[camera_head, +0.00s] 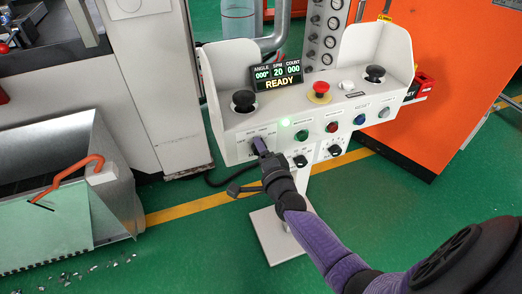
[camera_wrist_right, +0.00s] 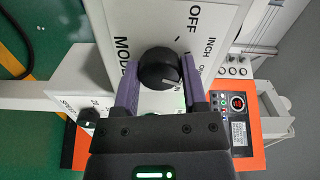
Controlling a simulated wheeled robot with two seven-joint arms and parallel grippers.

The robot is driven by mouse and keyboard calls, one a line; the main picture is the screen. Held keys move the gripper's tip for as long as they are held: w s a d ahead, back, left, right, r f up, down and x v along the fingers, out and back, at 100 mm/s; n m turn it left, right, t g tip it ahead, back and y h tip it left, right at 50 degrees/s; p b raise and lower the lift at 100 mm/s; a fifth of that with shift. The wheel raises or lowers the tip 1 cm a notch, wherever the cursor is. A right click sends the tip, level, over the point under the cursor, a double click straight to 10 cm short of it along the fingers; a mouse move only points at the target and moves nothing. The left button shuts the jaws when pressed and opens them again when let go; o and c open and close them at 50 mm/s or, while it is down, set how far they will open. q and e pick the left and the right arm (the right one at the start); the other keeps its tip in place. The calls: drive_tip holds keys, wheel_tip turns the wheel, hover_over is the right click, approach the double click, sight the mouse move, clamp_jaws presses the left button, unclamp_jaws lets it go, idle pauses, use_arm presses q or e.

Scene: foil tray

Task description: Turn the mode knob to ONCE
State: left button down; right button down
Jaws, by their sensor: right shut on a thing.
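The black mode knob (camera_wrist_right: 157,66) sits on the white panel face beside the printed word MODE. My right gripper (camera_wrist_right: 160,78) has its two purple fingers on either side of the knob, shut on it. A white mark on the knob points to the lower right in the wrist view. OFF and INCH read above and right of the knob; other labels are partly hidden behind a finger, so I cannot tell which one the mark meets. In the head view my right gripper (camera_head: 260,148) covers the knob at the left of the control box (camera_head: 232,148). My left gripper is out of view.
An orange machine (camera_head: 450,90) stands right; a metal bin (camera_head: 70,215) stands left.

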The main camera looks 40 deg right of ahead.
drive_tip(key=shift+c, duration=2.3)
unclamp_jaws()
drive_tip(key=shift+f, duration=0.1)
drive_tip(key=shift+o, duration=1.1)
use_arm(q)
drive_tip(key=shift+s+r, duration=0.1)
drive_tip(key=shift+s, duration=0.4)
use_arm(e)
drive_tip(key=shift+o, duration=0.5)
drive_tip(key=shift+s, duration=0.1)
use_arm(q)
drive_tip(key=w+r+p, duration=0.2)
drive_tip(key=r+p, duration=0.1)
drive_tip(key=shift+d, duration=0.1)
use_arm(e)
drive_tip(key=v, duration=0.9)
drive_tip(key=shift+s, duration=0.4)
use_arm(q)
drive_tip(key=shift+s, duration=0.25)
